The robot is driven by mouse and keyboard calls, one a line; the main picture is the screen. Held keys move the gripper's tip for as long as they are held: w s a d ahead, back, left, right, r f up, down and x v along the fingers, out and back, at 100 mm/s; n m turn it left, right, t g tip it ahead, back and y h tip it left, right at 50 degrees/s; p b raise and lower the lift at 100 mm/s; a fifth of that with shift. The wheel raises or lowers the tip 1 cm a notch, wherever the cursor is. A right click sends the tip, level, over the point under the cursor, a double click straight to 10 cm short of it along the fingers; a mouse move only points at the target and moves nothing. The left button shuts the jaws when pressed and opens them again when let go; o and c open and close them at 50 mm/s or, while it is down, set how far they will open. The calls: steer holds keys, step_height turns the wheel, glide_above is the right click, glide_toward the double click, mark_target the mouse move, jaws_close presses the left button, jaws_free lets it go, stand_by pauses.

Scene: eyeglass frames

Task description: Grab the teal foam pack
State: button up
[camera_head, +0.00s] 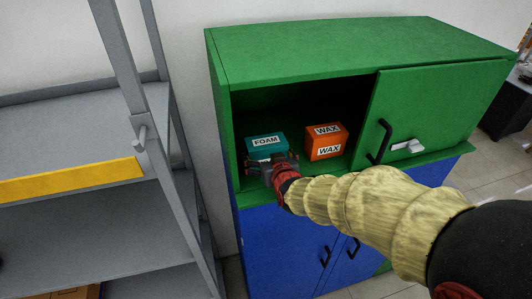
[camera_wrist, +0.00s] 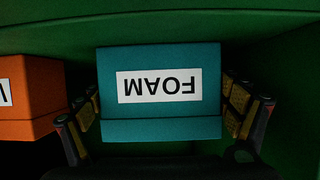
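The teal foam pack (camera_head: 265,147) is a box with a white FOAM label, standing in the open left compartment of the green cabinet's upper part. My gripper (camera_head: 272,169) is at its front, inside the compartment opening. In the wrist view, the foam pack (camera_wrist: 160,128) fills the middle with its label upside down. My gripper's fingers (camera_wrist: 160,110) are spread, one on each side of the pack, very close to its sides. I cannot tell whether they touch it. The pack's lower front is partly hidden by my gripper in the head view.
An orange wax box (camera_head: 325,141) stands right of the pack, and shows at the left in the wrist view (camera_wrist: 32,98). The green cabinet (camera_head: 340,55) has a door (camera_head: 430,110) covering its right side. A grey shelf rack (camera_head: 70,120) stands at the left.

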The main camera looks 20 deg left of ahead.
mark_target(266, 146)
steer(key=c, duration=0.6)
steer(key=shift+c, duration=0.7)
steer(key=shift+r, duration=0.1)
steer(key=shift+r, duration=0.4)
step_height(266, 146, up, 2)
steer(key=shift+r+b, duration=0.2)
steer(key=shift+b, duration=0.15)
steer(key=a+r+p+v, duration=0.1)
steer(key=a+r+v, duration=0.1)
steer(key=v, duration=1.4)
steer(key=shift+r, duration=0.75)
steer(key=shift+s+d, duration=0.1)
